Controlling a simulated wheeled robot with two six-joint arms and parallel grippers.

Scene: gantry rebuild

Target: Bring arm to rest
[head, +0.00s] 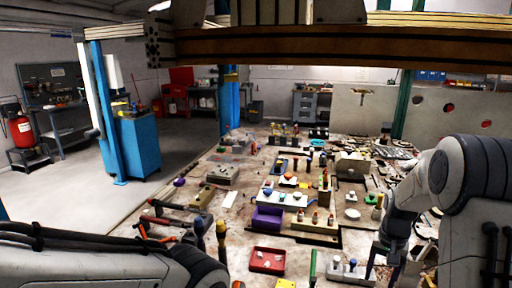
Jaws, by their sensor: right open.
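My right arm comes in from the right edge and bends down over the right side of the workbench (190,222). My right gripper (383,268) points down near the front right of the bench. It is open, and I see nothing held in it. Its fingertips are small and dark here, so I cannot tell whether they touch anything. My left arm crosses the bottom left corner, and its gripper is out of view.
Many small parts and tools crowd the bench. A red tray (267,261), a purple bin (267,219) and a grey block with knobs (347,272) are near the front. A thick beam (300,47) spans overhead. Open floor (70,190) lies left.

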